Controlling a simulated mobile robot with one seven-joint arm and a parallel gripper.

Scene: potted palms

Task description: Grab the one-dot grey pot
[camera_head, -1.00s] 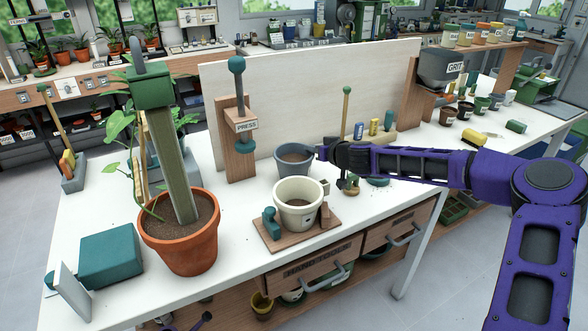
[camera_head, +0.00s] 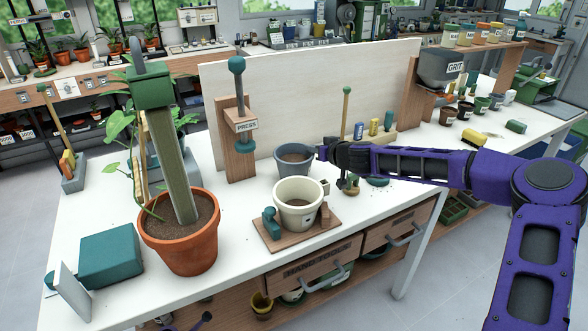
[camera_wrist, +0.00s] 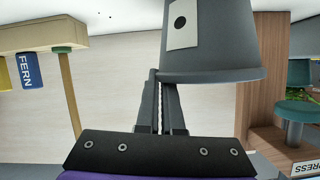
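The grey pot (camera_head: 294,161), with dark soil in it, stands on the white bench behind a cream pot. In the wrist view, which is upside down, the grey pot (camera_wrist: 215,45) shows a pale label with one black dot. My gripper (camera_wrist: 161,78) is at the pot's rim, its fingers close together with a narrow gap. One fingertip lies just outside the rim edge; the other goes behind the rim, where its tip is hidden. The fingers look closed on the rim wall. In the head view my gripper (camera_head: 319,153) meets the pot's right side.
A cream pot (camera_head: 299,205) stands on a wooden board just in front. A press (camera_head: 239,120) stands behind left, and a pale upright panel (camera_head: 300,95) behind. A terracotta pot (camera_head: 180,240) is at left. Small tools and a FERN marker (camera_wrist: 26,70) are nearby.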

